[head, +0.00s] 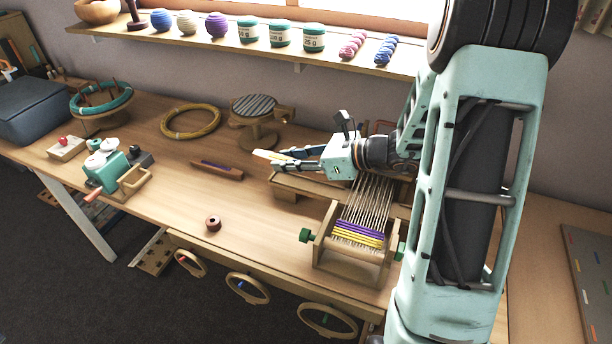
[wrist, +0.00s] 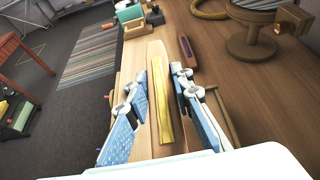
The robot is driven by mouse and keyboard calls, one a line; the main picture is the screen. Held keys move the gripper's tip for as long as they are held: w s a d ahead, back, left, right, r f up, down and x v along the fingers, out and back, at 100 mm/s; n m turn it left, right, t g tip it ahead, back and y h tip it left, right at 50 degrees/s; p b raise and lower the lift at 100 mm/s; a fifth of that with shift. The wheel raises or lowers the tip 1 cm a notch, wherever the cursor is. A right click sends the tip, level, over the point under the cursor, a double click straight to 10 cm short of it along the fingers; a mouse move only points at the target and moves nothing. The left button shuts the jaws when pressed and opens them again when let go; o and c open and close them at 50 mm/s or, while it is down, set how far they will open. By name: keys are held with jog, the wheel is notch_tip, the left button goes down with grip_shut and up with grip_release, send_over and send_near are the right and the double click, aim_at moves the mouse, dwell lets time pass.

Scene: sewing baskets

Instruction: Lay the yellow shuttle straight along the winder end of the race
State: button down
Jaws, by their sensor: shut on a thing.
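The yellow shuttle (head: 266,155), a long pale wooden body with yellow thread, is between the fingers of my gripper (head: 280,161). In the wrist view the shuttle (wrist: 159,100) lies lengthwise between the two fingers of my gripper (wrist: 158,82), its far end pointing toward the winder side. My gripper is shut on it and holds it above the left end of the race (head: 286,191), a wooden ledge on the loom (head: 350,262). The gap between shuttle and race is hard to judge. The arm hides part of the race and loom. The teal winder (head: 108,168) stands at the left.
A dark shuttle with purple thread (head: 217,170) lies on the table left of the race. A round striped-top stand (head: 255,108) and a yellow ring (head: 190,121) are behind. A small brown spool (head: 213,223) sits near the front edge. Bare table lies between.

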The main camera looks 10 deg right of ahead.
send_over(306, 185)
notch_tip(306, 185, down, 7)
jog(key=shift+a+r, duration=0.15)
jog(key=f, duration=0.3)
jog(key=shift+w+f, duration=0.15)
jog(key=shift+w, duration=0.05)
jog(key=shift+f+b, duration=0.65)
jog(key=shift+b, duration=0.2)
jog(key=c, duration=1.7)
grip_release()
jog(key=shift+s, duration=0.1)
jog(key=shift+r, duration=0.1)
